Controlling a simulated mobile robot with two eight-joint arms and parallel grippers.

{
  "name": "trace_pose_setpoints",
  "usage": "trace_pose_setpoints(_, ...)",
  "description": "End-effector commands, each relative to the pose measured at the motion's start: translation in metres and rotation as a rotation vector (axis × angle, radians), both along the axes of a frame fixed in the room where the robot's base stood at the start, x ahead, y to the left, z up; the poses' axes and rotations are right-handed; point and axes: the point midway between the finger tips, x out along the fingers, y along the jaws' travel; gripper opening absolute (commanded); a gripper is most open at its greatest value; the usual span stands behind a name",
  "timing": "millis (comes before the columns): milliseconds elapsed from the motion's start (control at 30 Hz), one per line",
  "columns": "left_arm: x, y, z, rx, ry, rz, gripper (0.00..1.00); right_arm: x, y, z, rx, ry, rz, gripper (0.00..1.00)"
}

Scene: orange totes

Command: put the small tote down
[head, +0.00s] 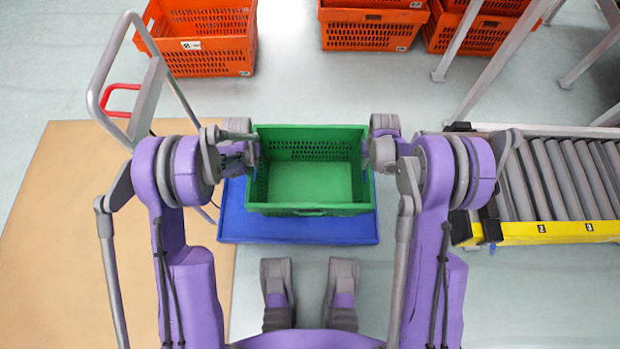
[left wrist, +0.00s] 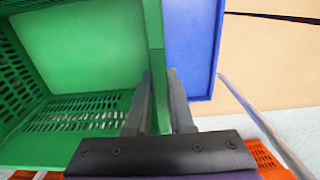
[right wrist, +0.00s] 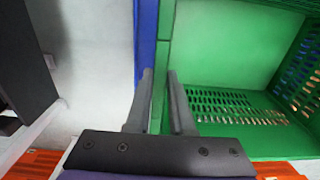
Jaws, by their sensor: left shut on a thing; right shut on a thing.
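The small tote (head: 310,209) is green, empty and open at the top, with slotted walls. It is level in front of me in the head view, over a flat blue platform (head: 300,230). I cannot tell whether its bottom touches the platform. My left gripper (head: 252,150) is shut on the tote's left wall; the left wrist view shows the wall between its fingers (left wrist: 160,75). My right gripper (head: 372,150) is shut on the right wall, also between the fingers in the right wrist view (right wrist: 160,75).
A grey trolley handle (head: 103,75) with a red bar stands at the left, beside a tan floor area (head: 60,230). A roller conveyor (head: 560,180) with a yellow edge stands at the right. Orange totes (head: 205,55) stand at the back. Floor between is clear.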

Motion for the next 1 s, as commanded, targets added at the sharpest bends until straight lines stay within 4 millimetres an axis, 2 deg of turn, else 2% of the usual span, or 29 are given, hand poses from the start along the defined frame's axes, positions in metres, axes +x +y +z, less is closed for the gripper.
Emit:
trace_pose_setpoints(667, -0.001, 0.0, 0.003, 0.0, 0.0, 0.0, 0.0, 0.0, 0.0, 0.003, 0.0, 0.0, 0.0, 0.0)
trace_pose_setpoints(867, -0.005, 0.0, 0.02, 0.0, 0.0, -0.001, 0.0, -0.004, 0.0, 0.019, 0.0, 0.0, 0.0, 0.0)
trace_pose_setpoints(1000, -0.008, 0.0, 0.038, 0.0, 0.0, -0.001, 0.0, -0.008, 0.0, 0.038, 0.0, 0.0, 0.0, 0.0)
